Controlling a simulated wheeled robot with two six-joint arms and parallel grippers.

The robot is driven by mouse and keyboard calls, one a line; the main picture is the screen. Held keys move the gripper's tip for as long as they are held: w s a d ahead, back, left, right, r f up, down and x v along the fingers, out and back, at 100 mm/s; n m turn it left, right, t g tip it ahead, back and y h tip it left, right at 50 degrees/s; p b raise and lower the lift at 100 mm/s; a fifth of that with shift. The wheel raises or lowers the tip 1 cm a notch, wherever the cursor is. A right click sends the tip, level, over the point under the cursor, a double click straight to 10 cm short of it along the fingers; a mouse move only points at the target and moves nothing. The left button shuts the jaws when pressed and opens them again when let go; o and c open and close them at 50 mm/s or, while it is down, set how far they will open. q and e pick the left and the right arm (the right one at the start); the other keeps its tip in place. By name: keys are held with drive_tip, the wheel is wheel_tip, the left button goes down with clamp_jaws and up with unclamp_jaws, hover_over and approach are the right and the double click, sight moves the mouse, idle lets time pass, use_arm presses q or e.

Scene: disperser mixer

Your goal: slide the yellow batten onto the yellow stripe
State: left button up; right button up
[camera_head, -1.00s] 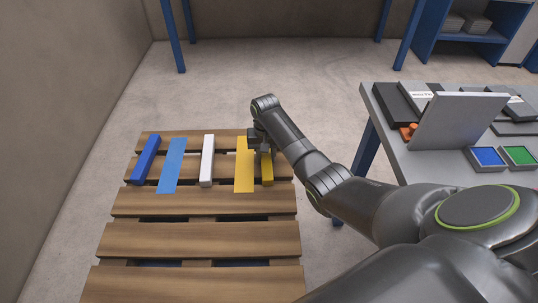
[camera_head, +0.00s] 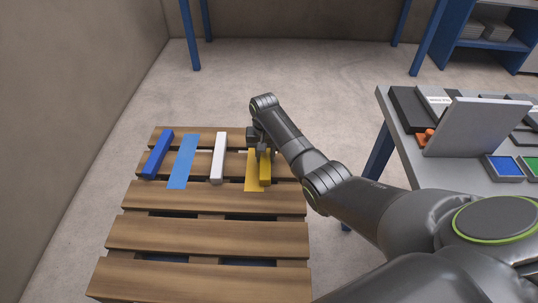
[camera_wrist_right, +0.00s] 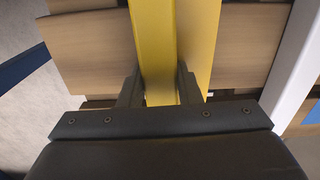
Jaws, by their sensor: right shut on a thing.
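The yellow batten (camera_head: 266,171) lies lengthwise on the wooden pallet, along the right part of the flat yellow stripe (camera_head: 251,182). A strip of the stripe shows bare on the batten's left. My right gripper (camera_head: 262,149) is over the far part of the batten and shut on it. In the right wrist view, the batten (camera_wrist_right: 152,40) runs between the two fingers (camera_wrist_right: 158,88), with the stripe (camera_wrist_right: 197,45) beside it on the right. The exact overlap under the batten is hidden. My left gripper is not in view.
On the pallet (camera_head: 205,237), a white batten (camera_head: 218,160) lies left of the yellow stripe. A blue stripe (camera_head: 181,165) and a blue batten (camera_head: 158,156) lie further left. A grey table (camera_head: 455,172) with a panel and boxes stands at the right.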

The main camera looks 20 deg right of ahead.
drive_tip(key=shift+w+a+b, duration=0.25)
drive_tip(key=shift+w+a, duration=0.1)
drive_tip(key=shift+a, duration=0.3)
drive_tip(key=shift+w+a+b, duration=0.2)
drive_tip(key=shift+w+a, duration=0.1)
drive_tip(key=shift+a, duration=0.35)
drive_tip(key=o, duration=1.1)
